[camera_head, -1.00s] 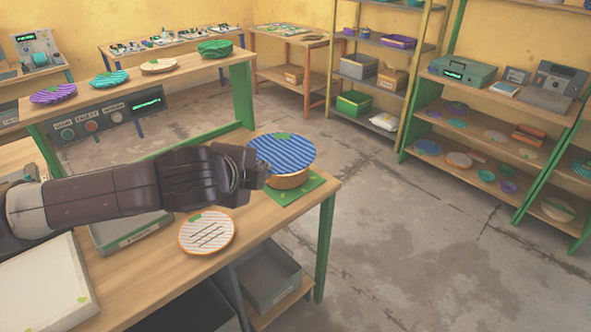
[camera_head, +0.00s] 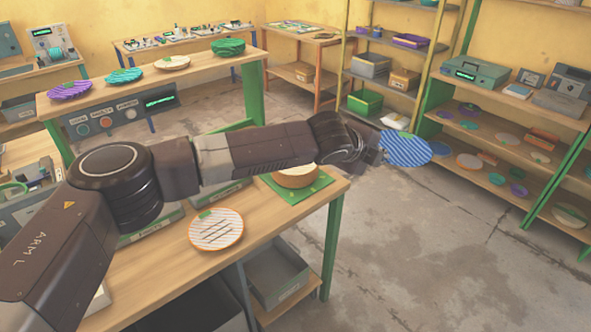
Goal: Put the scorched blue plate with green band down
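A blue plate (camera_head: 407,151) with dark stripes and a small green patch at its upper edge is held out in the air, right of the workbench. It shows against the floor and the right shelf. My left gripper (camera_head: 378,150) is at the plate's left edge and appears shut on it; the fingers are small and partly hidden by the wrist. A round wooden stand (camera_head: 297,176) sits on a green mat (camera_head: 311,188) at the bench's far right corner, its top partly hidden by my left arm. My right gripper is not in view.
A white striped plate with an orange rim (camera_head: 216,230) lies on the workbench (camera_head: 168,277). The right shelf (camera_head: 478,172) holds several plates and bowls. A back counter (camera_head: 126,88) carries several more dishes. Open floor (camera_head: 420,265) lies between bench and shelf.

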